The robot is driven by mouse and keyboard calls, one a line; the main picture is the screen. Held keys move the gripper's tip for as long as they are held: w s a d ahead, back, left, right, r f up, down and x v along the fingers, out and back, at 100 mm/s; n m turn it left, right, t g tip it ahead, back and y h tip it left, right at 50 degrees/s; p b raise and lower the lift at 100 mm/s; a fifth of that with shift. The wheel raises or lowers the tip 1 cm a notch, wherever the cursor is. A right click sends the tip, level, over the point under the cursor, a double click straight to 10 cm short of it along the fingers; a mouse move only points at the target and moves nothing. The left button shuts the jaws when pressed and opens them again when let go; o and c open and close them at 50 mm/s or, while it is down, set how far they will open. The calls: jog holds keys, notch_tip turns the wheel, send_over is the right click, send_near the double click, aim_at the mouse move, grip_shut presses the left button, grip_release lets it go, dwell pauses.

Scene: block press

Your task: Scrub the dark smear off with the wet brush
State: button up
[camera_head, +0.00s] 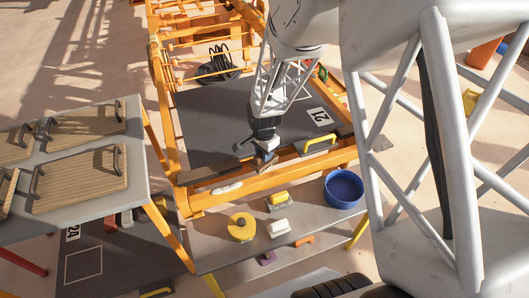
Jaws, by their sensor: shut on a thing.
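My gripper (258,148) is in the middle of the view, over the front beam of the orange frame. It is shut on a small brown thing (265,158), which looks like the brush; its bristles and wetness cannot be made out. The brown thing is at or just above the beam; contact cannot be told. I cannot pick out the dark smear; it may be hidden by my gripper or too small to see. A blue bowl (343,188) stands on the grey shelf in front, right of my gripper.
The grey shelf (215,262) also holds a yellow round thing (241,227) and small yellow and white blocks (279,228). The orange frame (164,100) surrounds a dark panel (205,125). A yellow handle (320,143) rises right of my gripper. Wooden boards (80,178) lie left.

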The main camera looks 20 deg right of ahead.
jog(key=shift+f, duration=3.8)
jog(key=shift+d+f, duration=0.2)
jog(key=shift+d, duration=0.6)
jog(key=shift+c, duration=0.3)
jog(key=shift+d, duration=1.45)
jog(key=shift+c, duration=0.3)
jog(key=shift+d+f, duration=0.15)
jog(key=shift+d, duration=1.2)
grip_shut()
jog(key=shift+a, duration=1.8)
jog(key=shift+a+f, duration=0.1)
jog(key=shift+a, duration=1.75)
jog(key=shift+r, duration=4.35)
jog(key=shift+d+f, duration=0.1)
jog(key=shift+f, duration=0.4)
